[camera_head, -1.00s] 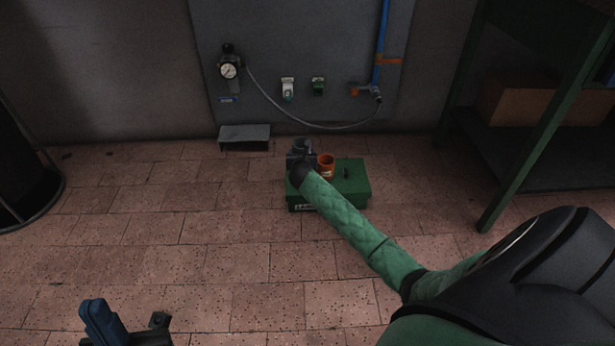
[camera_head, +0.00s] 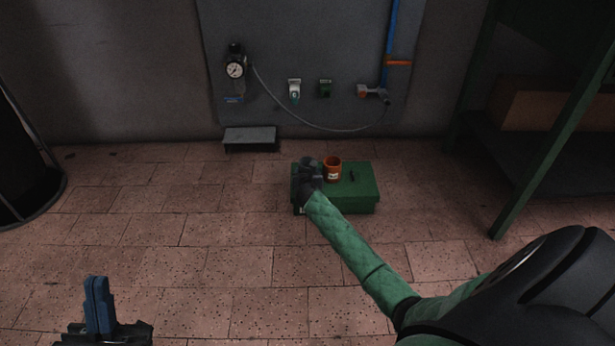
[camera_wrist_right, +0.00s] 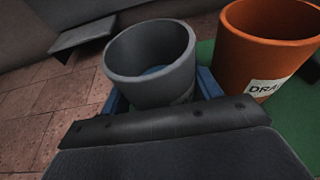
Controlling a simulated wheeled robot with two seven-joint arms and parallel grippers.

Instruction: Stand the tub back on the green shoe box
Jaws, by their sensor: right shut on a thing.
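The grey tub (camera_wrist_right: 150,62) is upright between the blue fingers of my right gripper (camera_wrist_right: 160,88), which is shut on it. In the head view my right gripper (camera_head: 308,178) is at the left end of the green shoe box (camera_head: 358,198) and mostly hides the tub. The box lid (camera_wrist_right: 292,120) shows to the right of the tub in the wrist view, with floor to its left. I cannot tell whether the tub's base touches the lid. My left gripper (camera_head: 98,306) is at the bottom left, far from the box; its finger gap is unclear.
An orange labelled tub (camera_head: 332,170) stands on the box lid, close to the right of the grey tub. A dark low step (camera_head: 250,138) is by the wall. A green-framed shelf (camera_head: 545,150) stands at right. The floor left of the box is clear.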

